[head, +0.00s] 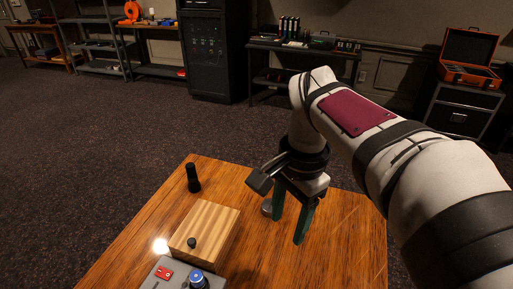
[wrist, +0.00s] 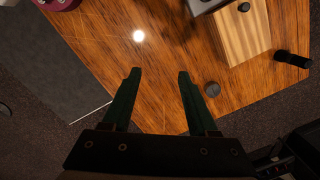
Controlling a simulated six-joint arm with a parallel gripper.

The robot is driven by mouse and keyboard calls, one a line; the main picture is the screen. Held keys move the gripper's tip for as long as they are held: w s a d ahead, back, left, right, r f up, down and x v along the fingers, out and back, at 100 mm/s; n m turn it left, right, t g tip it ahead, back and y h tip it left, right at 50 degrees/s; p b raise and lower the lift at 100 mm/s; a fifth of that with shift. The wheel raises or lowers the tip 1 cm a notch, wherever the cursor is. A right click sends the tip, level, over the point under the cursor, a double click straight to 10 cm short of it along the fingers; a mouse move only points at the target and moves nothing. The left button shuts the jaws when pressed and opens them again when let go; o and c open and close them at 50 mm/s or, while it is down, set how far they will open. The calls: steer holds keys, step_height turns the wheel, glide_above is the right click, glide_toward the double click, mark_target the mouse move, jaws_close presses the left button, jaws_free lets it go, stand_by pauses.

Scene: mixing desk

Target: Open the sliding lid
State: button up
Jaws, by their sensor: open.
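A pale striped wooden box (head: 212,222) stands on the table, its top lid in place as far as I can see. A small black knob (head: 192,242) sticks up from the lid near its front edge. In the wrist view the box (wrist: 240,38) is at the upper right, with the knob (wrist: 244,7) near the top edge. My gripper (head: 287,230) is open, its green fingers pointing down above the table to the right of the box.
A grey control box (head: 150,281) with a red switch and a blue button stands in front of the wooden box. A black upright cylinder (head: 193,178) stands behind it. A small grey disc (wrist: 212,90) lies near my fingers. The table's right side (head: 345,250) is clear.

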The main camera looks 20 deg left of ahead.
steer(key=w+a+f, duration=0.1)
steer(key=w+a, duration=0.2)
steer(key=a, duration=0.6)
steer(key=m, duration=0.2)
glide_above(191, 240)
step_height(191, 240, down, 5)
steer(key=shift+t+h, duration=0.3)
step_height(191, 240, down, 15)
steer(key=shift+f, duration=0.1)
steer(key=shift+c, duration=0.2)
jaws_close()
